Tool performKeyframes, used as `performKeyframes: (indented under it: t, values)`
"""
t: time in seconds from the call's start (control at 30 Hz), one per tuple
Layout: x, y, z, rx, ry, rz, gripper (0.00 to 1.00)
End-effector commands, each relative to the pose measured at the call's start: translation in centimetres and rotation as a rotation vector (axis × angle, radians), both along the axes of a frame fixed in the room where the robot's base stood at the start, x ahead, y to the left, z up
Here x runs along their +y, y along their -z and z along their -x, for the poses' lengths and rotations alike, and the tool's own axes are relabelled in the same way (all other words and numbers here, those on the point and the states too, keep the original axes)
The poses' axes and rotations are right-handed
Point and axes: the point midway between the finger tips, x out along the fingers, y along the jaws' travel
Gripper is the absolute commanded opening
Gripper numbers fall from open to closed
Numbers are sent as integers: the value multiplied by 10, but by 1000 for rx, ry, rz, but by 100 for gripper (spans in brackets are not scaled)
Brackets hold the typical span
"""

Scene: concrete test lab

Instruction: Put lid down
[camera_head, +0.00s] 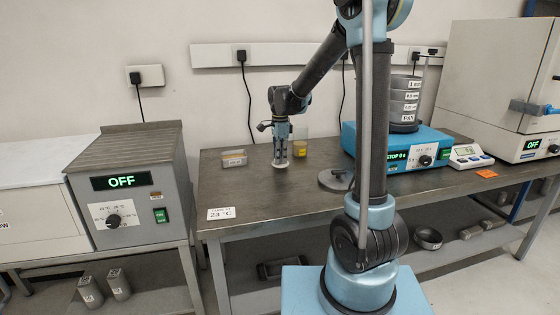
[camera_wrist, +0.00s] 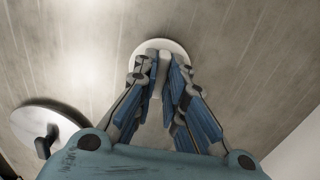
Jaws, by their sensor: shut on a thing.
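A small pale round lid (camera_head: 280,164) is under my gripper (camera_head: 281,156) at the left-middle of the bench. In the wrist view the lid (camera_wrist: 178,46) shows as a white disc, and the fingers of my gripper (camera_wrist: 161,68) are shut on its upright knob. The gripper points straight down and the lid looks level. It is at or very close to the bench top; I cannot tell whether it touches. The fingers hide part of the disc.
A clear container with yellow (camera_head: 301,147) stands close behind right of the gripper. A small tray (camera_head: 234,158) lies left. A larger grey lid (camera_head: 334,180) with a dark handle lies right. A sieve stack (camera_head: 404,105) stands farther right. The bench front (camera_head: 265,197) is clear.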

Motion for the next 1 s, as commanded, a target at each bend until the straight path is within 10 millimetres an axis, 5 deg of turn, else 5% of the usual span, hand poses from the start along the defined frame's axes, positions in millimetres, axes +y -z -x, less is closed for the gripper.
performKeyframes:
  t: [0.47, 0.5, 0.6, 1.0]
  values:
    - [0, 12, 0, 0, 0, 0, 0]
    - [0, 13, 0, 0, 1, 0, 13]
    - [-1, 13, 0, 0, 1, 0, 31]
    - [-1, 9, 0, 0, 1, 0, 31]
